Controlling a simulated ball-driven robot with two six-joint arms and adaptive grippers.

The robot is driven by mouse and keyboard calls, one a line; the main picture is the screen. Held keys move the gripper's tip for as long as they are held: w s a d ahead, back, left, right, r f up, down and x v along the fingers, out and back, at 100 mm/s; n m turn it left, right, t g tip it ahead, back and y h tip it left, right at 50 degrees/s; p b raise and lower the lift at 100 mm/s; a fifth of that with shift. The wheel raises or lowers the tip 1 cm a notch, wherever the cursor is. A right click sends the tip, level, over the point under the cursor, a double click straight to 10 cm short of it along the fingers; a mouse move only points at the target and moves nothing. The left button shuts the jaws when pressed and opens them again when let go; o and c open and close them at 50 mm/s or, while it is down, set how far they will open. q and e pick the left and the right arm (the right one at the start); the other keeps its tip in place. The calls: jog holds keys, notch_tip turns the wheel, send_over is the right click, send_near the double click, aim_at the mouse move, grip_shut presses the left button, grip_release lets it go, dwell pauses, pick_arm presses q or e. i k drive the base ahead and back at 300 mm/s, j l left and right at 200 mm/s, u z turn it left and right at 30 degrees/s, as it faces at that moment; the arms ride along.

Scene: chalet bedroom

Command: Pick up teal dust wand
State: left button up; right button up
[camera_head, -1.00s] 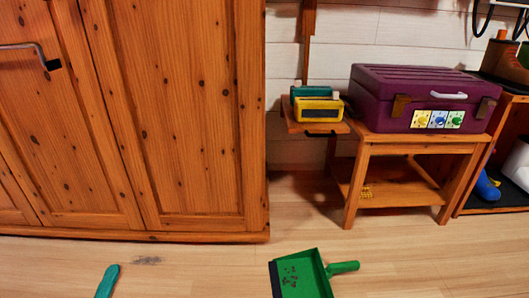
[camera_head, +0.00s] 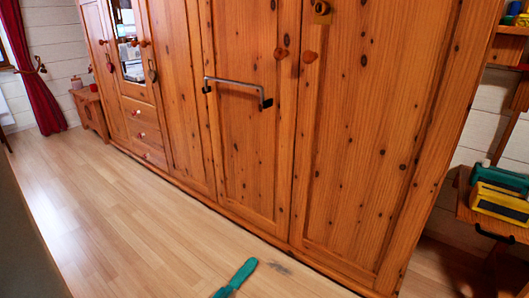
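The teal dust wand (camera_head: 238,278) lies on the wooden floor at the bottom edge of the head view, a little left of the middle. Only its rounded upper end shows; the rest is cut off by the frame's lower edge. Neither of my grippers shows in this view.
A long pine wardrobe (camera_head: 352,140) with a metal bar handle (camera_head: 236,85) stands behind the wand. A small wooden shelf with a yellow and teal box (camera_head: 500,202) is at the right. Open floor (camera_head: 110,220) stretches left. A red curtain (camera_head: 35,70) hangs far left.

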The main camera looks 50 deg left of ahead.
aim_at(249, 266)
jog(key=u, duration=1.95)
jog(key=k+j, duration=0.1)
jog(key=k, duration=0.1)
